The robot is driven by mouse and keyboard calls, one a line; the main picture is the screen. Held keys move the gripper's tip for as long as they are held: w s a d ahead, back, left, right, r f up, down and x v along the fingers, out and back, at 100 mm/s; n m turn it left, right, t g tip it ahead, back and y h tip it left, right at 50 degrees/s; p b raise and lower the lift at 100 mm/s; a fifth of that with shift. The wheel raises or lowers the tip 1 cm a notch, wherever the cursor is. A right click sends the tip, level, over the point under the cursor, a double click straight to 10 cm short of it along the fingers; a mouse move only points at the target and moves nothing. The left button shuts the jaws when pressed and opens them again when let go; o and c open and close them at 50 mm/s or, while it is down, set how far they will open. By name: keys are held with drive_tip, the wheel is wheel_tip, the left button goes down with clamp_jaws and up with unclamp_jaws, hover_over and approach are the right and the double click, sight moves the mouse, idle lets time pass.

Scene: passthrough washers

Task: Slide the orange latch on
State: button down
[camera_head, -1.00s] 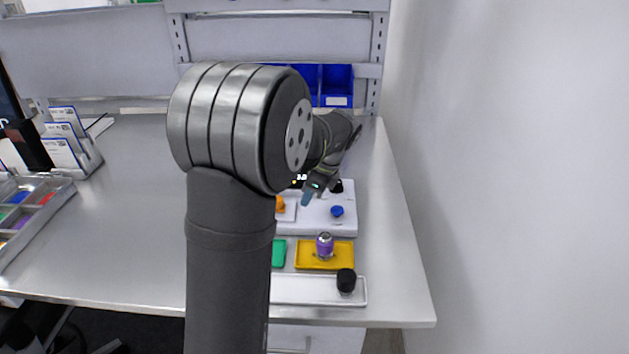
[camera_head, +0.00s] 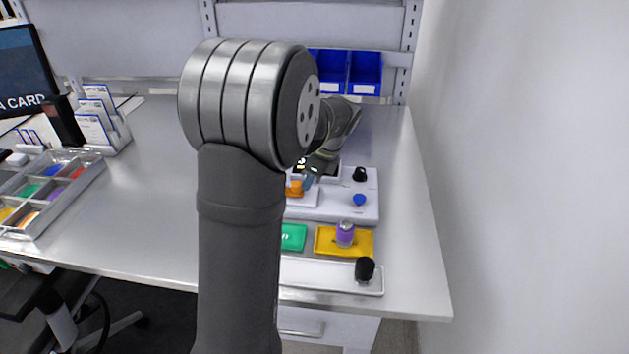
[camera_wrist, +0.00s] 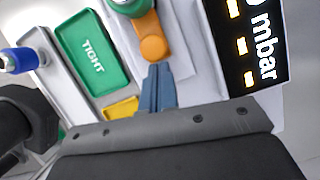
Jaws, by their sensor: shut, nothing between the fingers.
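The orange latch (camera_head: 294,188) sits on a white plate on the white panel, partly behind my own arm in the head view. In the wrist view the orange latch (camera_wrist: 153,46) points down toward my fingers, with a green round part at its upper end. My gripper (camera_head: 308,182) is just right of the latch in the head view. In the wrist view my gripper (camera_wrist: 158,70) is shut and empty, its blue-grey fingertips right by the latch's rounded end. I cannot tell whether they touch it.
A lit mbar display (camera_wrist: 248,42) is close right of the fingers in the wrist view. A blue knob (camera_head: 359,200) and black knob (camera_head: 359,174) stand on the panel. Green (camera_head: 293,236) and yellow (camera_head: 328,240) trays lie in front; a purple-and-silver cylinder (camera_head: 345,234) stands on the yellow one.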

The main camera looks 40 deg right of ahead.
drive_tip(key=shift+w+a, duration=0.45)
drive_tip(key=shift+a, duration=0.05)
drive_tip(key=s+d, duration=0.1)
drive_tip(key=s, duration=0.1)
drive_tip(key=s+d, duration=0.2)
drive_tip(key=shift+s+d+r, duration=0.1)
drive_tip(key=shift+d, duration=0.05)
drive_tip(key=v, duration=1)
drive_tip(key=x, duration=1)
drive_tip(key=shift+w+a, duration=0.75)
drive_tip(key=shift+w, duration=0.25)
drive_tip(key=shift+w+a, duration=0.4)
drive_tip(key=shift+w, duration=0.15)
drive_tip(key=c, duration=2.2)
unclamp_jaws()
